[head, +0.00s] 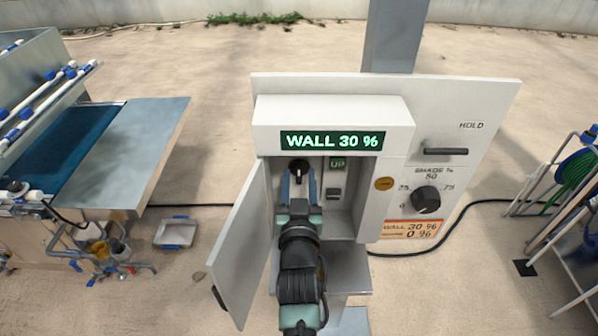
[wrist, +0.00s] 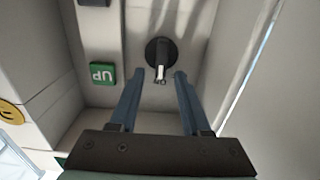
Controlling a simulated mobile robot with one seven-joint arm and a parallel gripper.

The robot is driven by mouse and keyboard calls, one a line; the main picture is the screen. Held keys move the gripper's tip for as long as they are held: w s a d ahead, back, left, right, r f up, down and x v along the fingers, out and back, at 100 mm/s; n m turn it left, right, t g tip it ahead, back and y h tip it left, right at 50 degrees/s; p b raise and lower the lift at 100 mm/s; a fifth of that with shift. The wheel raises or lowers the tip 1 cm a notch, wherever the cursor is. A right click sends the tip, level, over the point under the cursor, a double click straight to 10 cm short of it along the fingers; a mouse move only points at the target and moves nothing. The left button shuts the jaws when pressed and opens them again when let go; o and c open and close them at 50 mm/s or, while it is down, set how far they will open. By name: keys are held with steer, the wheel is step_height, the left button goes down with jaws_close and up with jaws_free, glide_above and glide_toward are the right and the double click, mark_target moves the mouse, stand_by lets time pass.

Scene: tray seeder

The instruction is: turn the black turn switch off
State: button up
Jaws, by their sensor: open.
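The black turn switch (wrist: 158,50) is on the back wall inside the open control box. In the wrist view its round base is dark, and its narrow handle with a pale end points toward the bottom of the picture. My gripper (wrist: 158,76) is open, with its two blue fingers on either side of the handle and a gap to each side. In the head view the fingers of my gripper (head: 298,184) reach into the box, and the switch (head: 298,168) shows dark between them. I cannot tell how far the tips are from the back wall.
The box's door (head: 240,250) hangs open at the left, close to my arm. A green UP label (head: 338,164) and a small switch (head: 333,194) are to the right inside. The WALL 30 % display (head: 332,141) is above. A shade dial (head: 426,200) and HOLD handle (head: 445,151) are outside right.

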steer(key=shift+w, duration=0.65)
jaws_close()
